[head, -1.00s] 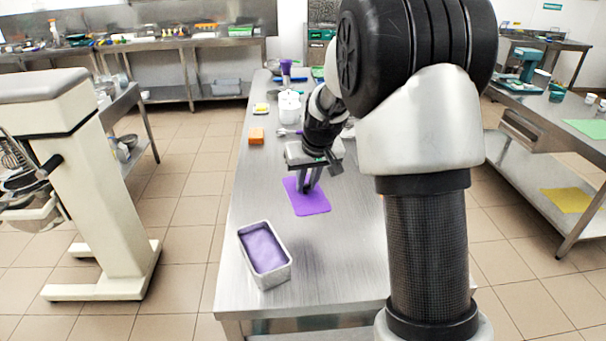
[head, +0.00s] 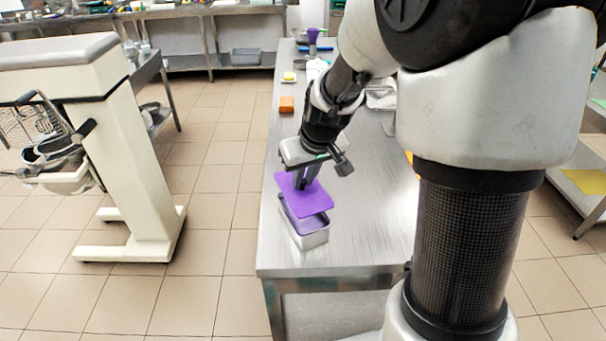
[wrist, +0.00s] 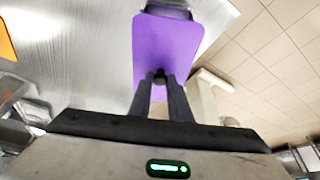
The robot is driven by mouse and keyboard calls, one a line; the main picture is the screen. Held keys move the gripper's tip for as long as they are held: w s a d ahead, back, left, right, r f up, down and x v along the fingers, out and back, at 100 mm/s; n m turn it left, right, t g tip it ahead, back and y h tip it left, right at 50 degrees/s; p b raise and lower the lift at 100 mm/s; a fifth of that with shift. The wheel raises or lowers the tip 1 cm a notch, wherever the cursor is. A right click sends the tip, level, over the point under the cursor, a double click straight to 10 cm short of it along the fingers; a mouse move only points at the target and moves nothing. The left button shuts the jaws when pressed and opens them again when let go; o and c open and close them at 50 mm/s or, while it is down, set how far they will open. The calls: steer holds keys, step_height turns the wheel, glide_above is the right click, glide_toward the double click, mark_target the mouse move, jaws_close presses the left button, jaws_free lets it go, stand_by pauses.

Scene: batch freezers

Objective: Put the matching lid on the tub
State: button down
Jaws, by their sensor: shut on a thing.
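The purple lid (head: 314,201) is a flat rounded rectangle, held over the tub in the head view. The tub (head: 313,239) is a metal rectangular pan with purple contents, near the left edge of the steel table. The lid covers part of the tub's opening and looks tilted and offset toward the back; I cannot tell whether it touches the rim. My gripper (head: 306,182) is above the lid, shut on its middle. In the wrist view the lid (wrist: 165,45) fills the space beyond the fingers (wrist: 160,78), and a bit of the tub (wrist: 167,8) shows past its far edge.
The steel table (head: 355,225) is clear to the right of the tub. An orange block (head: 287,104) and a yellow item (head: 289,77) lie farther back along its left edge. A cream machine (head: 120,140) stands on the floor at left.

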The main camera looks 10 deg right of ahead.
mark_target(305, 193)
steer(key=shift+f+b, duration=2.05)
steer(key=shift+f, duration=0.85)
steer(key=shift+f+b, duration=0.2)
steer(key=shift+b, duration=0.5)
stand_by(0.5)
steer(key=c, duration=1.1)
jaws_free()
steer(key=shift+r, duration=0.1)
steer(key=shift+r+p, duration=2.35)
steer(key=shift+r, duration=1.15)
